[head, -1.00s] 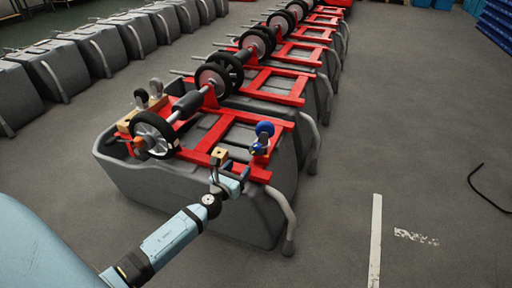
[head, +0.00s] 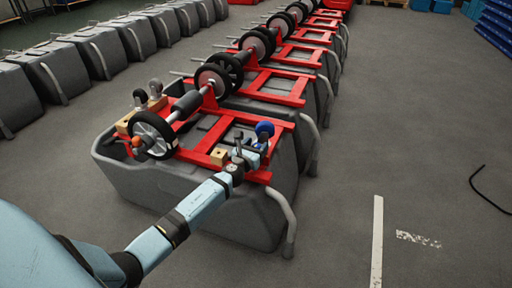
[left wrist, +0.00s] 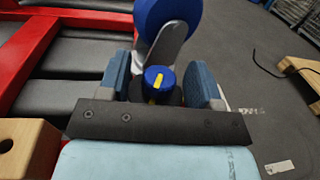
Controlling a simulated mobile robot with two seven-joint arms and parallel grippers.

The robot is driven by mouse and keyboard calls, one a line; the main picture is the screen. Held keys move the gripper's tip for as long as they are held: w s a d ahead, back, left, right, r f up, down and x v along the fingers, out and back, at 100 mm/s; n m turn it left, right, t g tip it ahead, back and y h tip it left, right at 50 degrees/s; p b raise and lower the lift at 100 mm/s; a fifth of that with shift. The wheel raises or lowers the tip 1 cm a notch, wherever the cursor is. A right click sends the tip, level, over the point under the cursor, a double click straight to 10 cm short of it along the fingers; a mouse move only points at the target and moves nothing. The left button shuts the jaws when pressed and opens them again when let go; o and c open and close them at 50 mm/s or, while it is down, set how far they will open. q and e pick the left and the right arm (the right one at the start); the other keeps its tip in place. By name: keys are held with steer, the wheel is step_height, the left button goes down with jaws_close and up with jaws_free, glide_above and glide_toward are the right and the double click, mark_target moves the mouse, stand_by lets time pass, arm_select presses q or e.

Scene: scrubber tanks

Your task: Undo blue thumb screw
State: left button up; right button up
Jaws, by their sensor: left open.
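The blue thumb screw (left wrist: 160,82), a round knob with a yellow mark, sits below the blue caster wheel (left wrist: 168,18) and its grey fork in the left wrist view. My left gripper (left wrist: 158,90) is open, with one blue-padded finger on each side of the knob. I see gaps beside the knob, and the fingers do not appear closed on it. In the head view my left gripper (head: 249,152) is at the red frame's front right corner, next to the blue wheel (head: 265,129), and largely hides the knob. My right gripper is not in view.
A wooden block (head: 219,156) with a hole stands on the red frame (head: 210,140), just left of my gripper; it also shows in the left wrist view (left wrist: 25,150). The grey tank (head: 150,185) lies below. Open floor (head: 420,150) is on the right.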

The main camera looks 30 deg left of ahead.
arm_select(q)
steer(key=c, duration=0.9)
steer(key=shift+d+r+n+y+p, duration=0.1)
steer(key=shift+n+y+p, duration=0.3)
steer(key=shift+n+y, duration=0.65)
steer(key=shift+c, duration=0.2)
steer(key=n+g+y, duration=0.1)
steer(key=y, duration=0.1)
steer(key=n+y, duration=0.1)
steer(key=y, duration=0.1)
steer(key=shift+g+p, duration=0.3)
steer(key=shift+g, duration=0.1)
steer(key=shift+n+y, duration=0.25)
steer(key=shift+y, duration=0.1)
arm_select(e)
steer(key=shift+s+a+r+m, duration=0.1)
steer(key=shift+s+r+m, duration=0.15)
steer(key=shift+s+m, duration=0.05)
arm_select(q)
steer(key=o, duration=0.9)
steer(key=shift+o, duration=0.2)
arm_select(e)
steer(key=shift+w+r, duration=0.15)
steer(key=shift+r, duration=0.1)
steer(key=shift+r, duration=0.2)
